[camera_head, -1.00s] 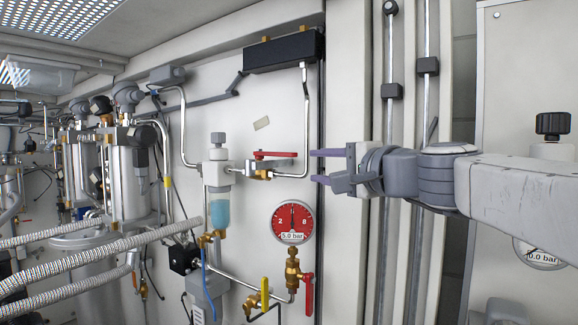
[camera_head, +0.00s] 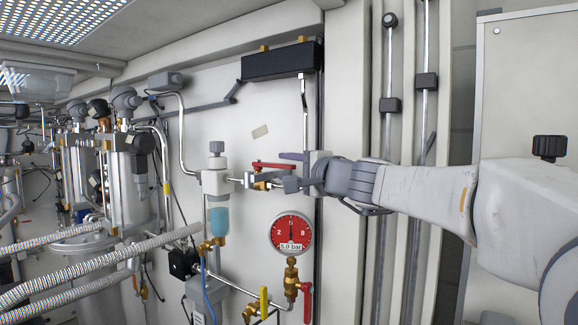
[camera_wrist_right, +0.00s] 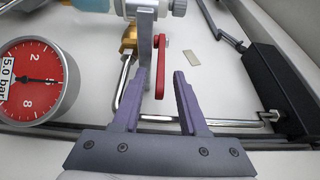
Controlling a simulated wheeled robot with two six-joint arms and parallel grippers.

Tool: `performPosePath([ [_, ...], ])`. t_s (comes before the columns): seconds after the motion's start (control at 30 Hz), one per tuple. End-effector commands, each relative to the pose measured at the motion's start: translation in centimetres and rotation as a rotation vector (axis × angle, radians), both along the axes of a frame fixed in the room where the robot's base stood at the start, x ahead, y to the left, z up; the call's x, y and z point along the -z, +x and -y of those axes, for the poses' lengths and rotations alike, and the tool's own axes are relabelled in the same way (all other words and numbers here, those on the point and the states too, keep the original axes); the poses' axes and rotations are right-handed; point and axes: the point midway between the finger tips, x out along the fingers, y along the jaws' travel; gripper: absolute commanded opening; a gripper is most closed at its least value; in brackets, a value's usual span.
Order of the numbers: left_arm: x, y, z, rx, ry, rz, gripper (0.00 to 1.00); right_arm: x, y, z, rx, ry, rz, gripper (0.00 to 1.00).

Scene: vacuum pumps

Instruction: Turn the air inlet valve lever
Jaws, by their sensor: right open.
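The red lever (camera_head: 268,165) of the air inlet valve lies roughly horizontal on the wall pipework, just right of the blue-bowled filter unit (camera_head: 218,184). It also shows in the right wrist view (camera_wrist_right: 159,72), where its free end appears in the gap between my two fingers. My right gripper (camera_head: 284,170) is open, coming in from the right, with one finger above and one below the lever's free end in the head view. I cannot tell whether a finger touches the lever. The gripper hides part of the brass valve body. My left gripper is not in view.
A red pressure gauge (camera_head: 291,232) reading 5.0 bar sits below the lever. Another red handle (camera_head: 307,302) and a yellow handle (camera_head: 264,302) are lower down. A black block (camera_head: 283,60) and bent pipe are above. Corrugated hoses (camera_head: 90,262) cross at left.

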Motion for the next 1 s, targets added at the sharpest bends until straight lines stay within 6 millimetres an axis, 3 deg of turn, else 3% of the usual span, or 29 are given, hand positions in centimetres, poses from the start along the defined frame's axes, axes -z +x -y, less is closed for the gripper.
performPosePath([
  [0.1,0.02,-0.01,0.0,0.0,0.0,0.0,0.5,0.01,-0.02,0.03,0.0,0.0,0.0,0.39],
  [0.2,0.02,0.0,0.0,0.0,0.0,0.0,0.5,0.0,-0.02,0.05,0.001,0.0,0.0,0.0],
  [1.0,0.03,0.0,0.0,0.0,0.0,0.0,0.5,0.08,-0.03,0.08,0.001,-0.001,-0.001,0.0],
])
